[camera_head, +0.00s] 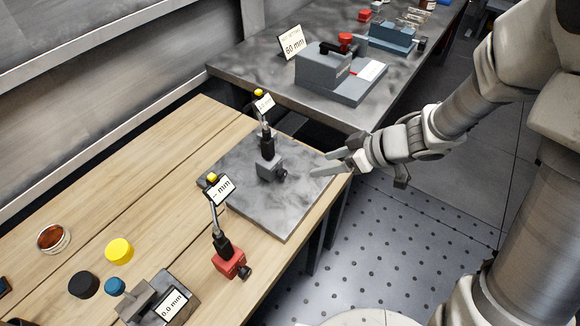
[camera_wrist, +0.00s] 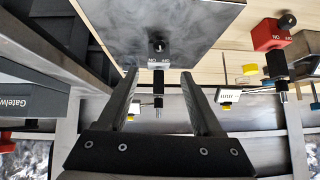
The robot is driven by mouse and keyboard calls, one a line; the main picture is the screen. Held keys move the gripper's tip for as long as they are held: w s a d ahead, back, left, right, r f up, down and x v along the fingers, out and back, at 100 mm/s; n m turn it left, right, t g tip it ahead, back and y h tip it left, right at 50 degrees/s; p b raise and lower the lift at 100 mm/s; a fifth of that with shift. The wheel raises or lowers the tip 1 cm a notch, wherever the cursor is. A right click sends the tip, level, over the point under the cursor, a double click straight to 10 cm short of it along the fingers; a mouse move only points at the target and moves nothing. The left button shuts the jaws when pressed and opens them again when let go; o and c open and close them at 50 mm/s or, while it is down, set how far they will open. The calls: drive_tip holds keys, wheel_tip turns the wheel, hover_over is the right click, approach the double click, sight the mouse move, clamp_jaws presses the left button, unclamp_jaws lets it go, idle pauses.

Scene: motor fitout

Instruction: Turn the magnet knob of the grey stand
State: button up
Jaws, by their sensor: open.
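The grey stand (camera_head: 268,166) sits on a dark grey plate (camera_head: 280,218) on the wooden bench, with a black post and a dial showing a white label rising from it. Its magnet knob (camera_head: 283,175) is small and black and faces the front right side. In the wrist view the knob (camera_wrist: 158,46) lies beyond the fingertips, roughly centred between them, on the grey block (camera_wrist: 157,60) with white lettering. My gripper (camera_head: 328,166) is open and empty, to the right of the stand and apart from the knob. Its two fingers (camera_wrist: 159,78) show in the wrist view.
A red stand (camera_head: 229,264) with its own black knob stands nearer on the bench. A grey vice-like block (camera_head: 323,68) with a 60 mm sign is on the metal table behind. Yellow, black and blue round pieces (camera_head: 119,250) lie left. Open floor lies right of the bench.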

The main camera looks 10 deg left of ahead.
sight(285, 174)
drive_tip(key=b+x, duration=0.5)
drive_tip(key=x, duration=0.9)
drive_tip(key=shift+a+f+b, duration=0.25)
drive_tip(key=shift+f+b, duration=0.05)
clamp_jaws()
